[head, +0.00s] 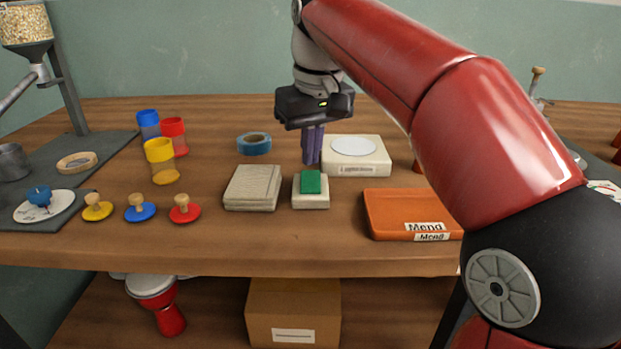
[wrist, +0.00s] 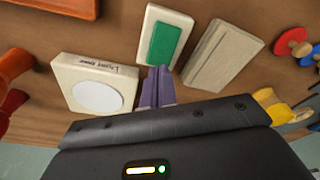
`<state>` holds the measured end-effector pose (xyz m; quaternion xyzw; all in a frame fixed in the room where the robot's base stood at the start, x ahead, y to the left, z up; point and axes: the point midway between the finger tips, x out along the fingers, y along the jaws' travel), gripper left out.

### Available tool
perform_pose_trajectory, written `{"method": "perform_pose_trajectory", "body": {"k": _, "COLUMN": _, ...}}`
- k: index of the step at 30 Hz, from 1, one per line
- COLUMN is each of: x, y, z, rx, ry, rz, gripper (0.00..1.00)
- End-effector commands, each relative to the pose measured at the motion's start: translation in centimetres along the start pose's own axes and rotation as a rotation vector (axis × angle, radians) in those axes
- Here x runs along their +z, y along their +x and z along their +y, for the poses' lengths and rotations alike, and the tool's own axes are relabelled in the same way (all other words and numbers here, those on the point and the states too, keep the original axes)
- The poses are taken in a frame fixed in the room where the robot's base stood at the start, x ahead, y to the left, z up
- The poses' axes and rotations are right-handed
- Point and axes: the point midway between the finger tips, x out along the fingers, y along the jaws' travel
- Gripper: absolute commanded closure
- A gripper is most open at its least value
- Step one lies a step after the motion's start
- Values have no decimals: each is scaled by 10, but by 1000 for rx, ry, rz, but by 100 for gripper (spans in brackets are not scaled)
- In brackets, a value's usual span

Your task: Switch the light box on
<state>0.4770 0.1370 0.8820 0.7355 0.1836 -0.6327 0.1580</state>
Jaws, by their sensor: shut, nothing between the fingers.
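A cream box with a round white disc on top, which looks like the light box (head: 372,165), stands at mid-table; it also shows in the wrist view (wrist: 67,73). I cannot tell whether its disc is lit. In front and to its left is a cream switch block (head: 310,202) with a green rocker (head: 311,182); the rocker also shows in the wrist view (wrist: 165,45). My gripper (head: 312,161) is shut and empty, fingers pointing down just behind the switch block. In the wrist view its fingertips (wrist: 157,72) appear close to the block's edge; contact is not clear.
A grey-beige block (head: 252,188) lies left of the switch, with blue tape (head: 254,144) behind it. An orange tray (head: 395,215) is at right. Colored knobbed discs (head: 140,210) and several colored jars (head: 161,165) stand left. The table front before the switch is clear.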

Motion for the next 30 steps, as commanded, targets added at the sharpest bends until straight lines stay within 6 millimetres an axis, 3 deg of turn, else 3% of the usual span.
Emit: {"method": "perform_pose_trajectory", "body": {"k": 30, "x": 1, "y": 9, "z": 0, "rx": 0, "ry": 0, "rz": 0, "gripper": 100}}
